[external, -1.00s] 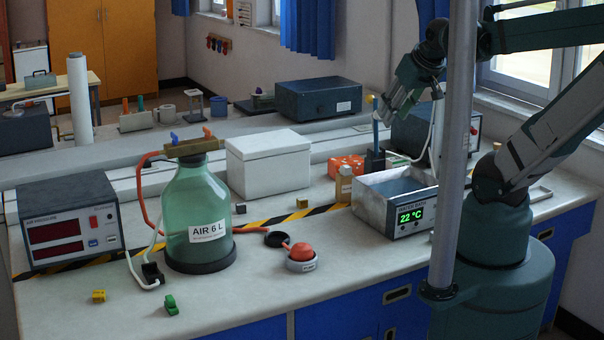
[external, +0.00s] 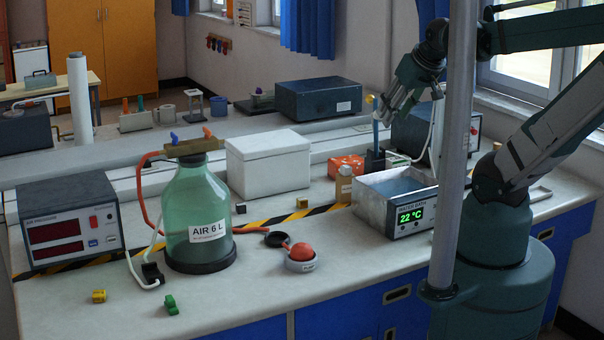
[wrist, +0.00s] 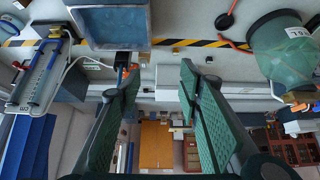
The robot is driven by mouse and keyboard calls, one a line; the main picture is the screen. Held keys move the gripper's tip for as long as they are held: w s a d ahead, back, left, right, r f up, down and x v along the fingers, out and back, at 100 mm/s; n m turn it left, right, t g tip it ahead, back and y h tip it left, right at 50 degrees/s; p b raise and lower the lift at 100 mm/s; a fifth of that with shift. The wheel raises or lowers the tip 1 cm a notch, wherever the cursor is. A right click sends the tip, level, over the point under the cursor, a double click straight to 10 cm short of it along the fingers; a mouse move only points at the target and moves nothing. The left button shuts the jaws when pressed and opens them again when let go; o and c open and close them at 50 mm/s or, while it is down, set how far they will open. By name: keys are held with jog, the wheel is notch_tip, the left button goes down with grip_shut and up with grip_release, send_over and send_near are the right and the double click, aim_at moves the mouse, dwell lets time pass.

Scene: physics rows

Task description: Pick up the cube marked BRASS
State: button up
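A small brass-yellow cube (external: 302,203) sits on the bench beside the striped tape, behind the red ball in its dish. A second small yellow block (external: 99,296) lies at the front left, and a dark cube (external: 240,208) stands right of the green bottle. No marking on any of them is legible, so I cannot confirm which one reads BRASS. My gripper (external: 384,108) is raised above the back of the bench, behind the water bath and well away from these blocks. In the wrist view my gripper (wrist: 158,72) has its two green fingers spread with nothing between them.
The water bath (external: 408,222), amber bottle (external: 344,185), white box (external: 268,165) and green AIR bottle (external: 200,220) stand around the bench. A green block (external: 171,305) and the red ball (external: 301,252) are in front.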

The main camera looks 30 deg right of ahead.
jog(key=shift+w, duration=0.1)
jog(key=m+g+b, duration=0.7)
jog(key=m, duration=1.1)
send_over(302, 199)
notch_tip(302, 199, down, 30)
jog(key=shift+f, duration=0.6)
jog(key=shift+f+b, duration=0.3)
jog(key=shift+f, duration=1)
